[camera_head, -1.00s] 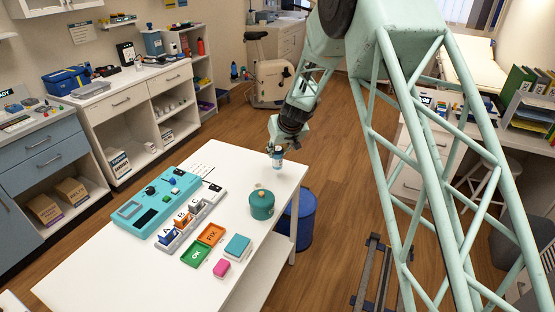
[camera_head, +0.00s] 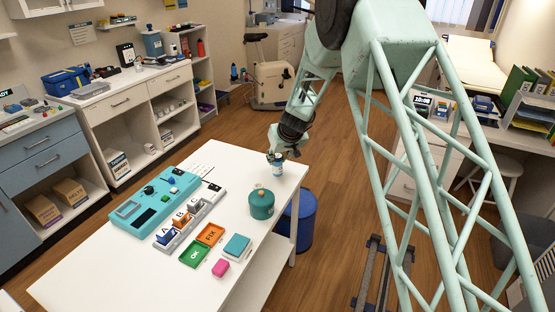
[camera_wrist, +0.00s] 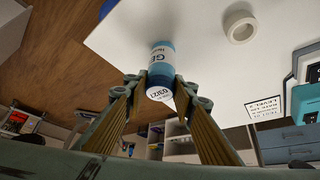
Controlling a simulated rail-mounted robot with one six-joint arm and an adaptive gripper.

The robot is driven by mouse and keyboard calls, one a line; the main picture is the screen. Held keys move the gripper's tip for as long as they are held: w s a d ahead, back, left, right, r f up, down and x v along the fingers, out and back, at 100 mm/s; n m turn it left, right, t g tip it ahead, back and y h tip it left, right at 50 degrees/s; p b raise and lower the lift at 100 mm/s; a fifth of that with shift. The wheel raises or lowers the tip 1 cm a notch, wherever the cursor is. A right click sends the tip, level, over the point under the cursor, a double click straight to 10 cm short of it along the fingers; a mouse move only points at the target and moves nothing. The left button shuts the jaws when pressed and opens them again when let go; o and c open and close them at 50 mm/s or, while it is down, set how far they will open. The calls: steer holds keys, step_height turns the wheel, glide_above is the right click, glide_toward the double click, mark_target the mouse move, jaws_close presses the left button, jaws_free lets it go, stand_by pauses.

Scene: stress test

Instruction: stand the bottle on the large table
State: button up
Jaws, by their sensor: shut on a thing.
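A teal device (camera_head: 152,205), a lettered rack (camera_head: 190,220), green (camera_head: 194,254) and orange (camera_head: 210,235) trays and small blocks lie nearer. A white ring (camera_wrist: 240,25) lies on the table. A blue bin (camera_head: 300,222) stands beside it.

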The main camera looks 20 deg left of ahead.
steer(key=o, duration=1)
steer(key=shift+c, duration=0.2)
steer(key=shift+r+p, duration=0.15)
steer(key=shift+p, duration=0.15)
steer(key=shift+s+r, duration=0.1)
steer(key=shift+r, duration=0.1)
steer(key=v, duration=1.1)
steer(key=shift+r+p, duration=0.15)
steer(key=shift+p, duration=0.2)
steer(key=shift+s+d, duration=0.15)
steer(key=shift+d+r, duration=0.1)
